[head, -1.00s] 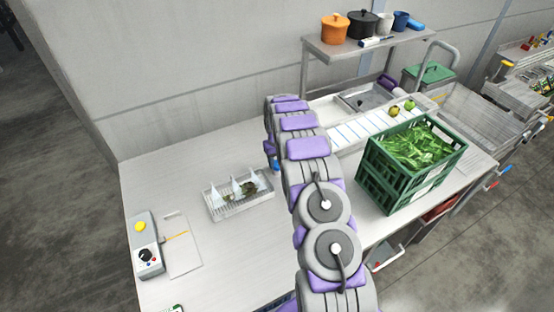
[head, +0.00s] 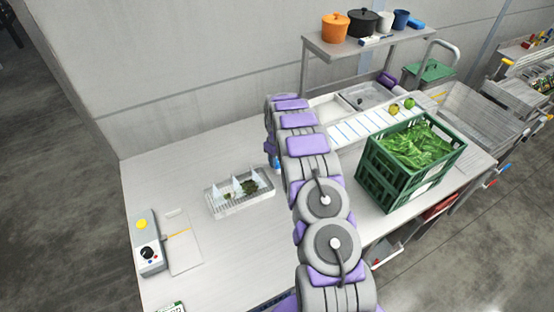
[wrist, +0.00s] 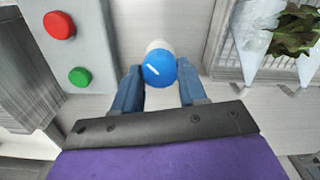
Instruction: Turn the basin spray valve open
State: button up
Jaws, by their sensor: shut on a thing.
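A pale round part shows just behind the knob. My gripper (wrist: 159,82) is shut on the knob, with one blue finger on each side of it. In the head view my arm reaches over the table and hides most of the gripper area.
A grey panel with a red button (wrist: 59,25) and a green button (wrist: 78,77) is left of the knob. A wire rack (head: 240,205) with leafy bits stands on the table (head: 185,175). A green crate (head: 385,178) of greens is right of my arm.

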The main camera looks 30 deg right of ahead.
aim_at(278, 161)
jog(key=o, duration=1.1)
jog(key=shift+c, duration=0.2)
jog(key=shift+r, duration=0.1)
notch_tip(278, 161, up, 17)
jog(key=shift+p, duration=0.45)
jog(key=shift+d, duration=0.1)
